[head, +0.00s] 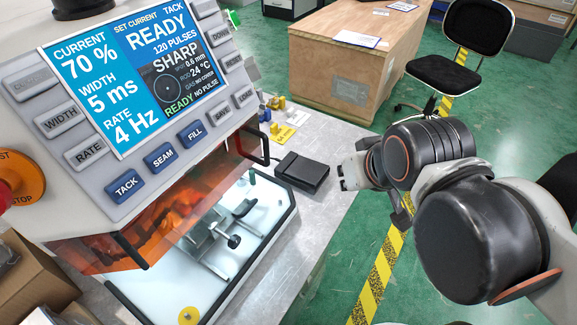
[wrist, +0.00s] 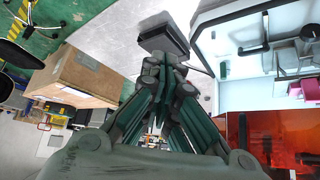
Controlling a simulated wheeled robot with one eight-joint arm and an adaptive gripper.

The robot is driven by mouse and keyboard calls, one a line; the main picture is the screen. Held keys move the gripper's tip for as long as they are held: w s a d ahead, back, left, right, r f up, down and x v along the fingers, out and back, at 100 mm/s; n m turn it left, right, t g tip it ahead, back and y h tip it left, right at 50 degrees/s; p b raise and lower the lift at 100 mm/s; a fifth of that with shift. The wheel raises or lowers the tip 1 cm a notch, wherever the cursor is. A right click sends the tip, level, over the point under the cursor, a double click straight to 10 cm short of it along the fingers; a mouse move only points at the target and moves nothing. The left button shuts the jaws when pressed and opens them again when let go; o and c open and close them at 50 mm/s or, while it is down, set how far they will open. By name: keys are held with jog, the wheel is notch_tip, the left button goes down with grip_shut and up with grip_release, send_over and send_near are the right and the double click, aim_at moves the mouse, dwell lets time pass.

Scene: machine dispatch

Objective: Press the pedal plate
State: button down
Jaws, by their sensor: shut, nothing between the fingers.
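The pedal plate (head: 302,170) is a flat black block on the grey bench top, just right of the machine's lit work chamber. It also shows in the wrist view (wrist: 163,34) at the top centre, just beyond my fingertips. My gripper (head: 345,177) is shut and empty, to the right of the pedal near the bench's right edge, with a small gap between them in the head view. In the wrist view the gripper's fingers (wrist: 163,70) point at the pedal. I cannot tell the exact distance or whether they touch.
The machine's control panel (head: 132,82) shows READY, with a red stop button (head: 10,182) at left. An orange shield (head: 150,212) hangs over the chamber. Small brass parts (head: 277,104) and a yellow tag (head: 283,134) lie behind the pedal. A wooden crate (head: 345,75) and chair (head: 447,72) stand beyond.

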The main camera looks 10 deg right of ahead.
jog(key=shift+a, duration=0.1)
jog(key=shift+r, duration=0.1)
jog(key=w+r+n+g+p, duration=0.2)
jog(key=w+r+n+p, duration=0.15)
jog(key=w+p, duration=0.4)
jog(key=w+f+n+g+y+p, duration=0.2)
jog(key=w+f+n+g+p, duration=0.1)
jog(key=w, duration=0.8)
notch_tip(320, 180, down, 3)
jog(key=shift+d+r+n+p, duration=0.1)
jog(key=shift+d+n+p, duration=0.25)
jog(key=shift+n+p, duration=0.7)
